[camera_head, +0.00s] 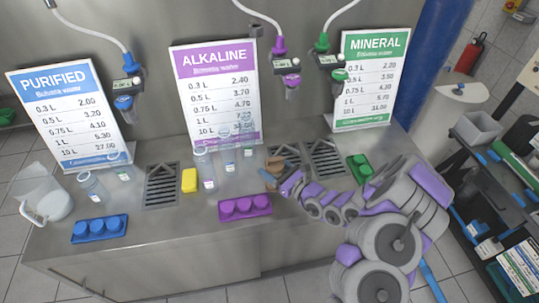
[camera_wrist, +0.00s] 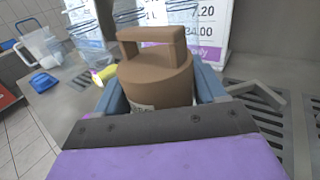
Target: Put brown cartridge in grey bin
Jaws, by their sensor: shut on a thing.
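The brown cartridge (camera_wrist: 155,80) is a brown cylinder with a block handle on top. It stands between the jaws of my gripper (camera_wrist: 158,95), which is shut on it. In the head view the brown cartridge (camera_head: 277,165) shows small at the end of my arm, near the counter's middle, in front of the drain grates. I cannot tell whether it touches the counter. My gripper (camera_head: 284,179) comes at it from the right. A grey bin (camera_head: 476,129) sits on top of the dark shelf at the far right.
The steel counter (camera_head: 160,235) holds clear bottles (camera_head: 205,168), a yellow sponge (camera_head: 189,180), blue (camera_head: 99,229), purple (camera_head: 245,207) and green (camera_head: 360,167) cap trays, and a clear pitcher (camera_head: 44,197). Price signs (camera_head: 215,95) and hanging dispensers stand behind. A white tank (camera_head: 447,115) stands between counter and dark shelf.

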